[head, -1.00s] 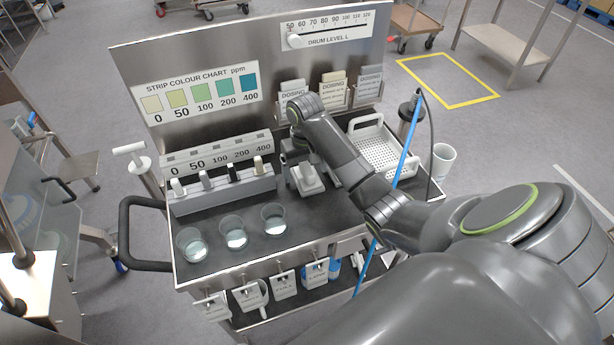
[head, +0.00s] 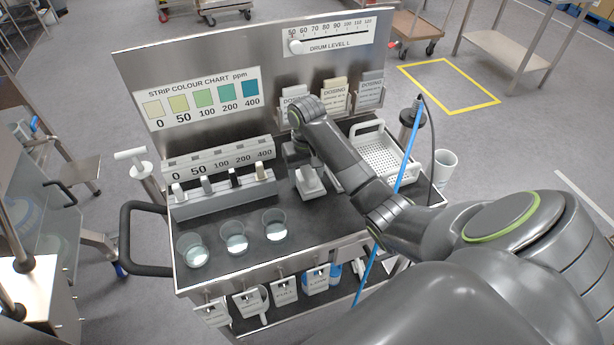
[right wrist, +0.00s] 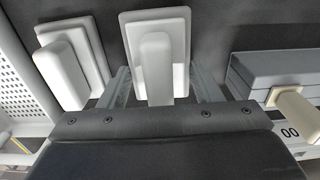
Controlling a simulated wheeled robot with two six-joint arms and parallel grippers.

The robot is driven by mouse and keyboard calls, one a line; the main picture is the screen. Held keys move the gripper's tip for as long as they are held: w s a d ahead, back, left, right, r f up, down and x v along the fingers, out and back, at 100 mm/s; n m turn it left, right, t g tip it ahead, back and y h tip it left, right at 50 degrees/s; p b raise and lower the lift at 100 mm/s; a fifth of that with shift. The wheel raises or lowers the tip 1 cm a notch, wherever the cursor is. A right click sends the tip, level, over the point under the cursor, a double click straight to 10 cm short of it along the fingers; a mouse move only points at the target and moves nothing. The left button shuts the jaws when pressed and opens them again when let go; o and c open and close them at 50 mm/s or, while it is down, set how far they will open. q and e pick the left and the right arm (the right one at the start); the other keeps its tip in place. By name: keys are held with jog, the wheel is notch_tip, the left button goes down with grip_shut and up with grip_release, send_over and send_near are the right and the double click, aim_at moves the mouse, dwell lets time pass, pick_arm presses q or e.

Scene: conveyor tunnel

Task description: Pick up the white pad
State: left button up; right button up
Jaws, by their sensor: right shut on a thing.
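The white pad (head: 310,187) has a flat block and an upright grip, and it sits on the dark cart top in the head view. In the right wrist view the white pad (right wrist: 177,22) lies between the two fingers of the gripper (right wrist: 160,78). I cannot tell whether the pad is clear of the surface. A second pale pad (right wrist: 85,50) stands just left of it there. My left gripper is not in view.
A grey rack (head: 222,198) with several strip handles stands left of the gripper. Clear cups (head: 235,236) of liquid stand in front of it. A white perforated basket (head: 385,160) is to the right. The upright panel (head: 205,58) closes off the back.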

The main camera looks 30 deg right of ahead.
aim_at(307, 167)
notch_tip(307, 167, up, 8)
jog(key=p, duration=0.4)
jog(key=shift+f+p, duration=0.15)
jog(key=shift+p, duration=0.15)
jog(key=shift+r+p, duration=0.7)
jog(key=shift+p, duration=0.05)
